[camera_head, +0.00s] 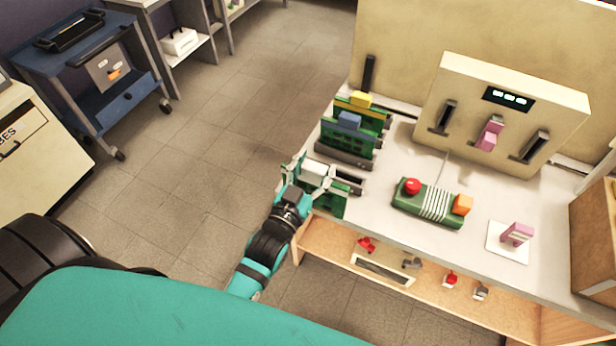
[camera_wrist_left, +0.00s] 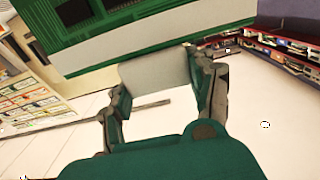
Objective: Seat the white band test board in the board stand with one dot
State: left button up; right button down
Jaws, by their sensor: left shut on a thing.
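My left gripper (camera_head: 316,176) is shut on the white block handle (camera_head: 314,168) of the white band test board (camera_head: 332,204), a green board at the table's left edge. In the left wrist view the fingers hold the white block (camera_wrist_left: 155,82), and the board's white band (camera_wrist_left: 150,37) runs across the green above it. A dark board stand (camera_head: 352,182) shows just behind the held board, partly hidden by it. I cannot tell whether the board touches this stand. No dot marks can be made out. My right gripper is not in view.
Boards with blue (camera_head: 349,120) and yellow (camera_head: 360,99) handles stand in dark stands behind. A striped green device (camera_head: 428,204) with a red ball lies to the right. A cream slotted box (camera_head: 512,118) stands at the back. A pink piece (camera_head: 517,234) sits on a white pad.

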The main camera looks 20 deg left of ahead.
pick_arm(q)
jog(key=w+b, duration=0.3)
jog(key=w, duration=1)
jog(key=shift+w+d+f, duration=0.25)
jog(key=shift+w, duration=0.1)
dwell(0.3)
jog(key=shift+f+b, duration=1.6)
jog(key=shift+f, duration=0.75)
jog(key=o, duration=1.4)
jog(key=shift+s+f, duration=0.1)
